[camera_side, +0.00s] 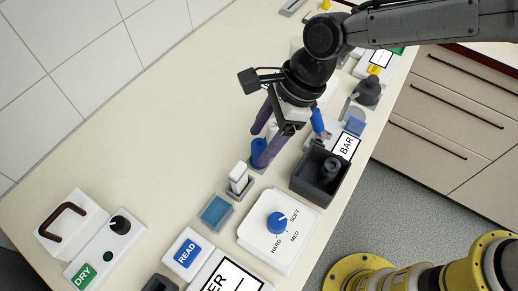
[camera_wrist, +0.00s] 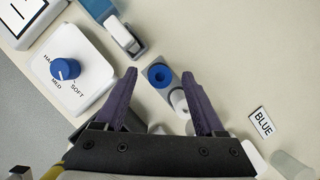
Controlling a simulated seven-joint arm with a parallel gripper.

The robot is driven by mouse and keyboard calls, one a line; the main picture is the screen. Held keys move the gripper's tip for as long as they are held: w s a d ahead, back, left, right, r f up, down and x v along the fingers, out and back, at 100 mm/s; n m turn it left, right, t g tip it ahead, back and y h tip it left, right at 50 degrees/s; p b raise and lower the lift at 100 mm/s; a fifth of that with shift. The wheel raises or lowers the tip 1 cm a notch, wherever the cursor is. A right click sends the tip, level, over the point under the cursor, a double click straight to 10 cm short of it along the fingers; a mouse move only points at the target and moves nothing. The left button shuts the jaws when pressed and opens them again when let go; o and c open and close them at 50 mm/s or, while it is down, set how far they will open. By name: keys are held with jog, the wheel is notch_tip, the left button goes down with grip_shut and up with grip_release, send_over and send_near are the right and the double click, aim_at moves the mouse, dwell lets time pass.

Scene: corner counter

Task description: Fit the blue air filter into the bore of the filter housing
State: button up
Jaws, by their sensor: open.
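The blue air filter (camera_wrist: 161,76), a short upright cylinder with a hole in its top, stands on a grey holder on the counter. It also shows in the side view (camera_side: 258,147). My gripper (camera_wrist: 159,74) is open, its purple fingers spread to either side of the filter; it also shows in the side view (camera_side: 259,150). I cannot tell whether the fingers touch it. A dark grey open box (camera_side: 309,186) with a round hollow piece (camera_side: 331,167) inside stands right of the gripper; I cannot tell whether this is the filter housing.
Pale cylinders (camera_wrist: 179,100) stand beside the filter, close to one finger. A white switch block (camera_side: 238,177), a blue-topped pad (camera_side: 215,212) and a white dial box (camera_side: 279,223) stand nearby. A BLUE label (camera_wrist: 262,122) lies on the counter.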

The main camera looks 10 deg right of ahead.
jog(key=shift+a+f, duration=0.1)
jog(key=shift+f, duration=0.05)
grip_shut()
dwell(0.5)
